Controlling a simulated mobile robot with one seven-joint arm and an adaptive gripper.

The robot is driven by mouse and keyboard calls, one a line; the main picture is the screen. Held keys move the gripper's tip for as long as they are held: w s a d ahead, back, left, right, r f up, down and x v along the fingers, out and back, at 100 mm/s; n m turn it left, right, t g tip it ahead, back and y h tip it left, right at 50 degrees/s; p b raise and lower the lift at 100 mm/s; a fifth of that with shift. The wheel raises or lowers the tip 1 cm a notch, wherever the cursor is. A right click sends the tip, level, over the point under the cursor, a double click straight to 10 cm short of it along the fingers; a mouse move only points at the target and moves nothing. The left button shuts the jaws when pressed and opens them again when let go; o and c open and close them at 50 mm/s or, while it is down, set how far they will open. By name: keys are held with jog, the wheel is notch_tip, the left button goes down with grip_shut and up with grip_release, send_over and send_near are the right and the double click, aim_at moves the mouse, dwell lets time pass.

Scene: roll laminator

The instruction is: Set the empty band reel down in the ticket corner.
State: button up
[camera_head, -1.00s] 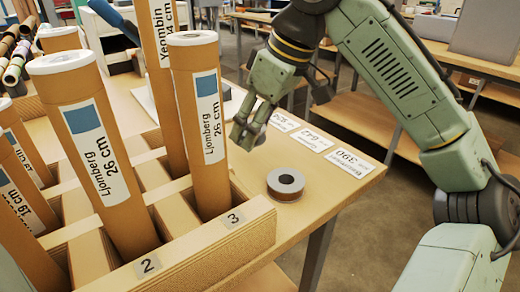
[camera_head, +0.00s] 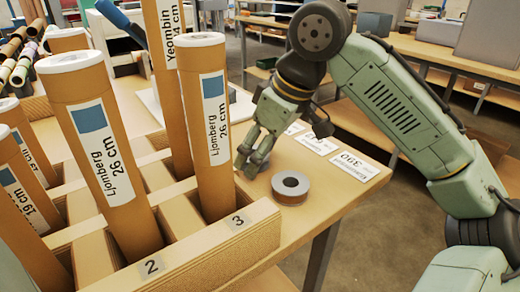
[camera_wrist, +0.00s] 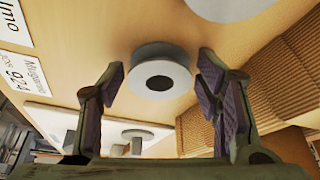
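The band reel (camera_head: 291,187), a short grey ring with a dark centre hole and brownish side, lies flat on the wooden table near its front right edge. Printed job tickets (camera_head: 357,166) lie in a row along the table's right edge, just behind the reel. My gripper (camera_head: 250,170) is low over the table, left of and behind the reel, pointing down. In the wrist view its two fingers are spread wide and empty. The reel (camera_wrist: 142,88) shows there ahead, framed between the fingertips; whether it is within their reach is hard to tell. Nothing is held.
A wooden rack (camera_head: 211,247) with upright labelled tubes (camera_head: 211,120) stands close on the left of my gripper and the reel. A pale board (camera_wrist: 60,120) with a grey fitting shows in the wrist view. The floor drops away past the right table edge.

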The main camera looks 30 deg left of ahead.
jog(key=shift+o, duration=0.8)
jog(key=shift+r, duration=0.1)
jog(key=shift+r, duration=0.3)
jog(key=v, duration=1.1)
jog(key=shift+d+r+p, duration=0.15)
jog(key=shift+r+p, duration=0.1)
jog(key=shift+p, duration=0.1)
